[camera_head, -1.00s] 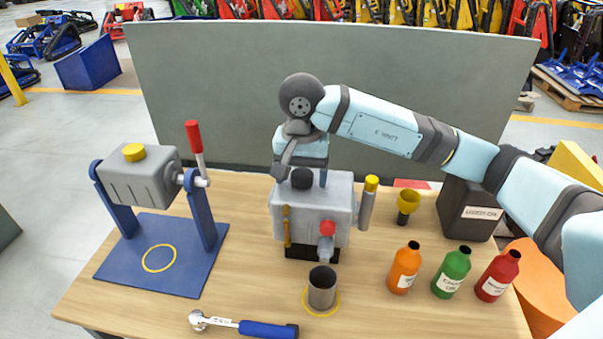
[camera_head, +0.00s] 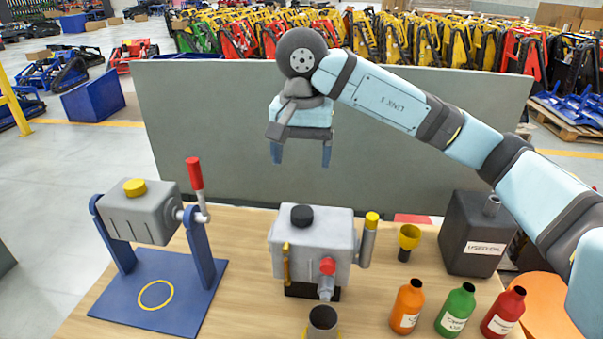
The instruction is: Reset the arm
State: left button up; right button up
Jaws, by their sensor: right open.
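My right arm comes in from the right edge. My right gripper (camera_head: 300,158) hangs with its two blue fingers pointing down, apart and empty. In the picture it is above the grey gearbox-like unit (camera_head: 312,242), with the grey panel behind it. The unit has a black cap (camera_head: 301,216) on top, a red knob (camera_head: 327,266) in front and a grey tube with a yellow cap (camera_head: 371,222) on its right side. My left arm and gripper do not show.
At left a grey tilting box (camera_head: 138,213) with a red-handled lever (camera_head: 195,174) stands on a blue base (camera_head: 190,310).

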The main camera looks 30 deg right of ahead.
jog(key=shift+r, duration=0.4)
